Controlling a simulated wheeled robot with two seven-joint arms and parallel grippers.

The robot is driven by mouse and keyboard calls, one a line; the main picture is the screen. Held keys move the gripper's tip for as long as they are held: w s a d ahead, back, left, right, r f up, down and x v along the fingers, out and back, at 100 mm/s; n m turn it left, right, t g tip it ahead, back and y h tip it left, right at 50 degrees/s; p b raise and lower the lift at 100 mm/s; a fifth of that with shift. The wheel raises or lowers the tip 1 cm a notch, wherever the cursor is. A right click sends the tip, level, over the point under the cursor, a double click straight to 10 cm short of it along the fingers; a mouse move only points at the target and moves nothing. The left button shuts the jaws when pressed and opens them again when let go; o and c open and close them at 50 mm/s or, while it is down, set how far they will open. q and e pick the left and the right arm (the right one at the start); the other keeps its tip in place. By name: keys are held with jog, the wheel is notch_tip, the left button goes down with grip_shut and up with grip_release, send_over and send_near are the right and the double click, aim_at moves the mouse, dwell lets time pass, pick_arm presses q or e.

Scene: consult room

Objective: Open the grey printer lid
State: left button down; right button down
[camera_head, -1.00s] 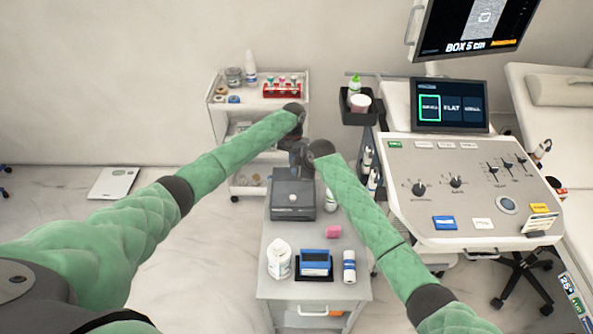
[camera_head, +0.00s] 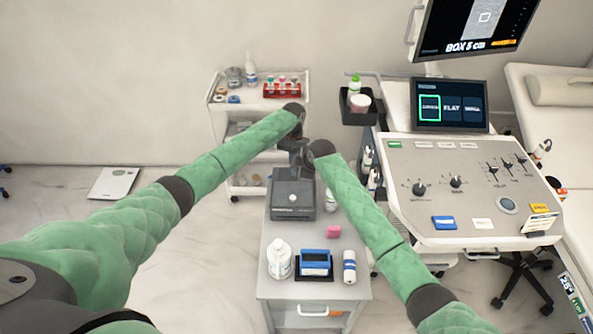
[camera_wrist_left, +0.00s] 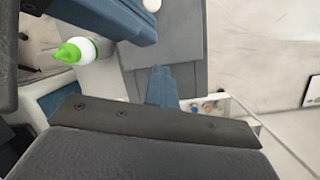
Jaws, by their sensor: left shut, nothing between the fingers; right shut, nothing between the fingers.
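The grey printer (camera_head: 282,201) stands at the back of the small grey cart, with a pale round knob on it. Its lid looks down. My right gripper (camera_head: 307,164) is shut and empty at the printer's back edge. My left gripper (camera_head: 294,157) is close beside it, shut and empty, and partly hidden by its own wrist. In the left wrist view, the left gripper's blue-grey finger (camera_wrist_left: 161,86) is over or against the grey printer surface (camera_wrist_left: 165,52); contact cannot be told. A blue-grey part of my right gripper (camera_wrist_left: 115,18) shows at the top there.
A white shelf trolley (camera_head: 217,122) stands behind. The ultrasound console (camera_head: 465,205) is close on the right.

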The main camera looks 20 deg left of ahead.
pick_arm(q)
jog(key=c, duration=1.2)
grip_release()
jog(key=shift+r, duration=0.1)
